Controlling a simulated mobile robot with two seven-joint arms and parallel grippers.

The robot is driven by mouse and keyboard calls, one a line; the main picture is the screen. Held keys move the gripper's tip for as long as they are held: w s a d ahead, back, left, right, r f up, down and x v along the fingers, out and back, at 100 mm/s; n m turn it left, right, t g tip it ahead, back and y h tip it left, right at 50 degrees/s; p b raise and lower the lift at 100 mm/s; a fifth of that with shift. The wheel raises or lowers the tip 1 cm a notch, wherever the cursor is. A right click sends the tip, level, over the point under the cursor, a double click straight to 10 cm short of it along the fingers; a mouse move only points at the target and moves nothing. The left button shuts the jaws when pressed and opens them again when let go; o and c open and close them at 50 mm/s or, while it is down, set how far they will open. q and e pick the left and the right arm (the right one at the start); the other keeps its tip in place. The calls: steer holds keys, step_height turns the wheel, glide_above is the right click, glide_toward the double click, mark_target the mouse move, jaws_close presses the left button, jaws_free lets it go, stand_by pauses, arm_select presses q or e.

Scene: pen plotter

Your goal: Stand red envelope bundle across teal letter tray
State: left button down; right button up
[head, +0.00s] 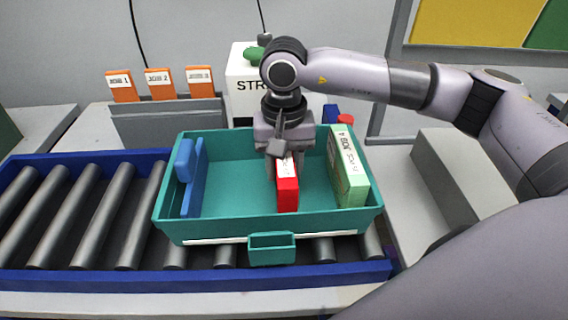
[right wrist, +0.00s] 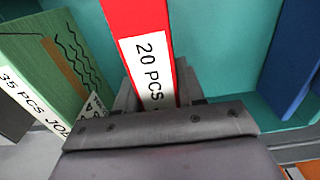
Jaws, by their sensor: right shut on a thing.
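The teal letter tray (head: 215,224) sits on the roller conveyor, its open top facing up. The red envelope bundle (head: 288,197) is upright inside the tray, right of the middle, its length running front to back. My right gripper (head: 281,150) reaches down from above and is shut on the bundle. In the right wrist view the red bundle (right wrist: 136,18), with a white "20 PCS" label, sits between the fingers (right wrist: 160,95). I cannot tell whether its bottom touches the tray floor. My left gripper is not in view.
A green bundle (head: 350,180) stands at the tray's right wall, and blue pieces (head: 192,178) stand at its left. Tray floor is clear between blue and red. Orange bundles (head: 159,84) stand behind on a grey rack (head: 165,124). Blue-railed rollers (head: 75,215) lie left.

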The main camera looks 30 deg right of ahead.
steer(key=shift+f, duration=0.15)
steer(key=o, duration=1.2)
steer(key=shift+c, duration=0.2)
steer(key=shift+r, duration=0.25)
step_height(320, 180, up, 12)
steer(key=shift+f, duration=0.1)
